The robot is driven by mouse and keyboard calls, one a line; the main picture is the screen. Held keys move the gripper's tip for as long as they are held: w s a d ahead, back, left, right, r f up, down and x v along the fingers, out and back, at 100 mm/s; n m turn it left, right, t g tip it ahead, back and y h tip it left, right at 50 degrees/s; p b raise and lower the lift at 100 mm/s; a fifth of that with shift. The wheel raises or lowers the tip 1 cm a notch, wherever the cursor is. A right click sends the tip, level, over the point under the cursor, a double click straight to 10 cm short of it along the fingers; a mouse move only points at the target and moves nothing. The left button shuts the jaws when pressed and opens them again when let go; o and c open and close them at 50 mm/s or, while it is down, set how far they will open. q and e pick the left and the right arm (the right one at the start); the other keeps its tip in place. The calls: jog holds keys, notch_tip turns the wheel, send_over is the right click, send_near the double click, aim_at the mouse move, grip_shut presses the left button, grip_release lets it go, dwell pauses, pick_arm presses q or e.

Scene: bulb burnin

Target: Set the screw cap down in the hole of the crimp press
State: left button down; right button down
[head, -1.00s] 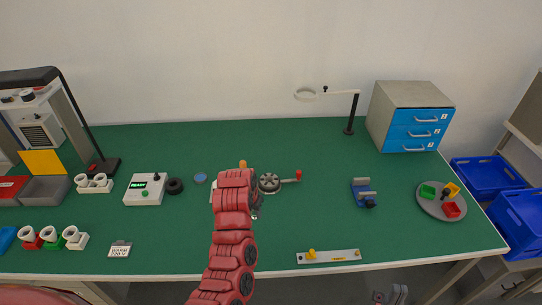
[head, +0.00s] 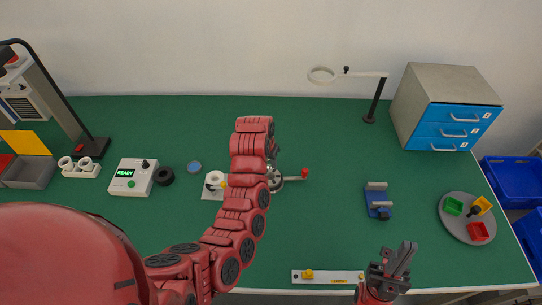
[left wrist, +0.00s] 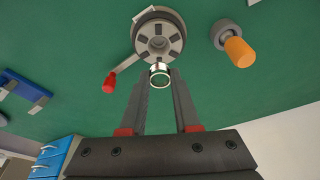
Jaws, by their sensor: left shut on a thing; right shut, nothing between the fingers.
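The screw cap is a small shiny metal ring (left wrist: 160,69) at the fingertips in the left wrist view. My left gripper (left wrist: 160,82) is shut on it. The crimp press (left wrist: 158,18), a round grey device with slots, a central hole and a red-knobbed crank, lies just beyond the cap in that view. The cap overlaps its near edge, off the central hole; the height gap cannot be told. In the head view the press (head: 291,180) is partly hidden by my left arm, and so is the cap. My right gripper (head: 408,250) is shut and empty above the table's front right.
An orange-handled tool (left wrist: 237,48) stands beside the press. A white plate fixture (head: 211,195) is left of my arm. A blue-and-grey fixture (head: 378,203), a round tray (head: 452,229) and a drawer cabinet (head: 441,82) are to the right. Green table right of the crank is clear.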

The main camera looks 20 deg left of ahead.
pick_arm(q)
jog(key=b, duration=0.1)
send_over(269, 172)
jog(key=s, duration=0.2)
jog(key=f, duration=0.2)
jog(key=d+f, duration=0.1)
jog(key=f, duration=0.1)
jog(key=shift+f, duration=0.15)
jog(key=shift+f+b, duration=0.5)
jog(key=shift+f, duration=0.1)
jog(key=shift+s+b, duration=0.1)
jog(key=shift+b, duration=0.2)
jog(key=shift+f+b, duration=0.35)
jog(key=shift+f, duration=0.2)
dwell(1.2)
jog(key=shift+r, duration=0.2)
dwell(0.3)
jog(key=shift+a, duration=0.1)
dwell(0.5)
jog(key=shift+f+b, duration=0.2)
jog(key=shift+b, duration=0.25)
dwell(0.3)
jog(key=shift+r, duration=0.2)
dwell(0.3)
dwell(0.3)
